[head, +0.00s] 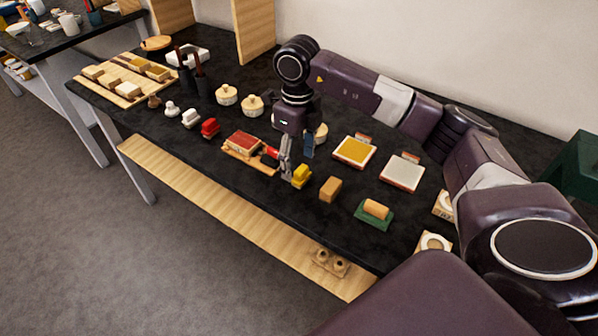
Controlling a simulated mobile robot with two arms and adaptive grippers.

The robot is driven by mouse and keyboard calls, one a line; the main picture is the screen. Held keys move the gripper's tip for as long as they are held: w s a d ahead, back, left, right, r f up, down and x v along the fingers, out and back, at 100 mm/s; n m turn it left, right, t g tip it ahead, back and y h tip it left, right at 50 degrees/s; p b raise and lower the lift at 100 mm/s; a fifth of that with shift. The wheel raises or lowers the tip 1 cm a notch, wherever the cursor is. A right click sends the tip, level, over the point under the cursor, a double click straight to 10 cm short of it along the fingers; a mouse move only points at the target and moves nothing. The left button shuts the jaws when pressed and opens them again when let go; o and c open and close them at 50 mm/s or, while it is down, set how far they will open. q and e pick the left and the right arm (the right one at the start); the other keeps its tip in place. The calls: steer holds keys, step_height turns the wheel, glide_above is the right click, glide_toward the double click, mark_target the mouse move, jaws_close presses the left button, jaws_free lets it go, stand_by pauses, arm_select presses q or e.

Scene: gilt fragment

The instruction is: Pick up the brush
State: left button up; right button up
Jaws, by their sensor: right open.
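I cannot tell for certain which thing is the brush. Tall dark upright items with handle-like tops (199,72) stand in the back left part of the black table. My right gripper (296,158) hangs pointing down over the middle of the table, open, with nothing visible between its fingers. A small yellow block-like object (301,176) is just in front of its fingertips. A wooden tray with a red block (243,141) lies just to its left. Whether the fingers touch anything is unclear. My left gripper is out of view.
A red object (210,127) and a white one (190,118) stand left of the tray. Right of the gripper are a tan block (330,189), a yellow-topped tile (354,151), a white tile (402,172) and a green-based block (375,211). The wooden front ledge (215,211) is mostly clear.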

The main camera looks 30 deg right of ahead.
mark_target(301, 169)
steer(key=f, duration=0.1)
steer(key=f+p, duration=0.1)
steer(key=f, duration=0.1)
steer(key=shift+s+d+f, duration=0.25)
steer(key=shift+d+f, duration=0.1)
steer(key=shift+d, duration=0.05)
steer(key=shift+w+f, duration=0.15)
steer(key=shift+f, duration=0.5)
steer(key=c, duration=1.2)
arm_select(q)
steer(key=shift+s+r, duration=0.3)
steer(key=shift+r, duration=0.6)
arm_select(e)
steer(key=shift+c, duration=0.2)
steer(key=shift+r, duration=0.2)
